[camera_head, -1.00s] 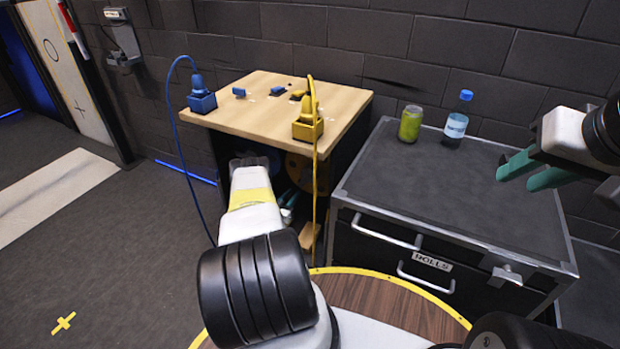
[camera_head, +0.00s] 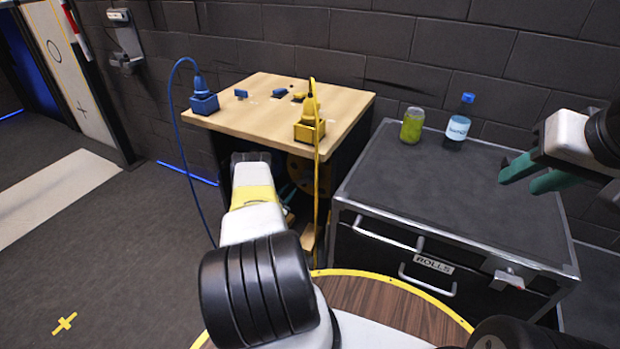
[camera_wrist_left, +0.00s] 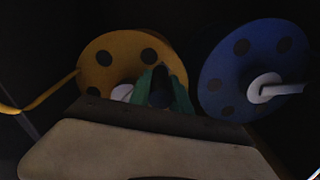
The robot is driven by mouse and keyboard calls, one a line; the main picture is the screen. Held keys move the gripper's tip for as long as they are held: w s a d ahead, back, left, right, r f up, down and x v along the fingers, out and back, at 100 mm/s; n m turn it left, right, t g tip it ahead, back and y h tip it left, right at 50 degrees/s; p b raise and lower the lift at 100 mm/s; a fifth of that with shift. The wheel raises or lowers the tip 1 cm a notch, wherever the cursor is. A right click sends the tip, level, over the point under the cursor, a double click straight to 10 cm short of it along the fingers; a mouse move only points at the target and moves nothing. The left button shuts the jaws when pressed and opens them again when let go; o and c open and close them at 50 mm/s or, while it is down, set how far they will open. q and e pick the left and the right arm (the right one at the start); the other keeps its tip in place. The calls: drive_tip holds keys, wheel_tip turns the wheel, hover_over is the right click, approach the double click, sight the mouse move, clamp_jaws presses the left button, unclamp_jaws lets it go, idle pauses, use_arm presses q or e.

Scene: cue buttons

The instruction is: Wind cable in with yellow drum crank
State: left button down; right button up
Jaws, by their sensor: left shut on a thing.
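The yellow drum (camera_wrist_left: 115,60) with dark round holes fills the left of the left wrist view; its edge shows under the workbench in the head view (camera_head: 298,172). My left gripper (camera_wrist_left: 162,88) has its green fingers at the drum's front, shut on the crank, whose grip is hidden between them. The crank's white hub part (camera_wrist_left: 122,92) shows just left of the fingers. The yellow cable (camera_head: 316,190) hangs from the yellow plug and socket (camera_head: 309,130) on the bench edge. My right gripper (camera_head: 537,172) is over the black case, its teal fingers apart and empty.
A blue drum (camera_wrist_left: 255,65) with a white crank (camera_wrist_left: 275,90) stands right of the yellow one. The blue cable (camera_head: 178,120) loops from a blue socket (camera_head: 203,103) on the wooden bench top (camera_head: 260,110). A can (camera_head: 412,125) and bottle (camera_head: 458,122) stand on the case (camera_head: 430,185).

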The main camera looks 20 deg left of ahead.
use_arm(q)
drive_tip(key=shift+a+r+m, duration=0.2)
drive_tip(key=shift+r+m, duration=1.35)
drive_tip(key=shift+m, duration=0.3)
drive_tip(key=shift+a+r+m, duration=0.25)
drive_tip(key=shift+r+m, duration=1.3)
drive_tip(key=shift+m, duration=0.35)
drive_tip(key=shift+a+r+m, duration=0.2)
drive_tip(key=shift+r+m, duration=1.35)
drive_tip(key=shift+m, duration=0.3)
drive_tip(key=shift+r, duration=0.1)
drive_tip(key=shift+d, duration=0.1)
drive_tip(key=c, duration=1.2)
unclamp_jaws()
drive_tip(key=s, duration=0.7)
drive_tip(key=shift+s+a, duration=0.25)
drive_tip(key=shift+s, duration=0.15)
